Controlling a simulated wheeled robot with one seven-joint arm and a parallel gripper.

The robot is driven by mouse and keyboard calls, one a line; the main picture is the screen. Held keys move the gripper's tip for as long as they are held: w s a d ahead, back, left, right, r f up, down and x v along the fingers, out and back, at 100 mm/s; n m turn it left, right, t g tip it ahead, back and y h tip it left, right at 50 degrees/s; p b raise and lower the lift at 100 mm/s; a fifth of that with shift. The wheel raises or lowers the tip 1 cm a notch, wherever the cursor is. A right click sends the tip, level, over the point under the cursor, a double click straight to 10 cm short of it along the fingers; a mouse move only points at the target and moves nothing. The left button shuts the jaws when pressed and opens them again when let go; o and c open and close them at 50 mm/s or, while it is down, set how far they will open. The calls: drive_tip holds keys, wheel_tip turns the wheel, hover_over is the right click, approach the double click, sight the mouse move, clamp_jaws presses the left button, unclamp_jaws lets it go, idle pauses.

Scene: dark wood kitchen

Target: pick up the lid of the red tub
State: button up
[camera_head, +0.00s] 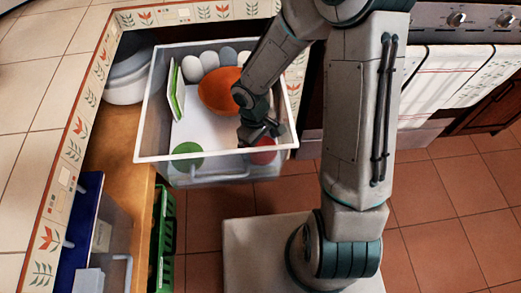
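A red round top (263,152), seemingly the lid of the red tub, shows at the front right corner inside an open drawer (143,135). The tub's body below it cannot be made out clearly. My gripper (264,134) points down into the drawer, just behind the red top in the picture. Its dark fingers are small, and I cannot tell whether they are apart or touch the lid. My arm reaches in from the right.
A similar green round top (187,151) is at the drawer's front left. An orange bowl (215,92), several white and grey egg-like things (209,61) and a green-edged board (176,90) are behind. A green crate (162,235) is below left. The drawer's middle floor is bare.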

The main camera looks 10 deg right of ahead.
drive_tip(key=shift+f, duration=0.2)
drive_tip(key=c, duration=0.7)
drive_tip(key=shift+r, duration=0.15)
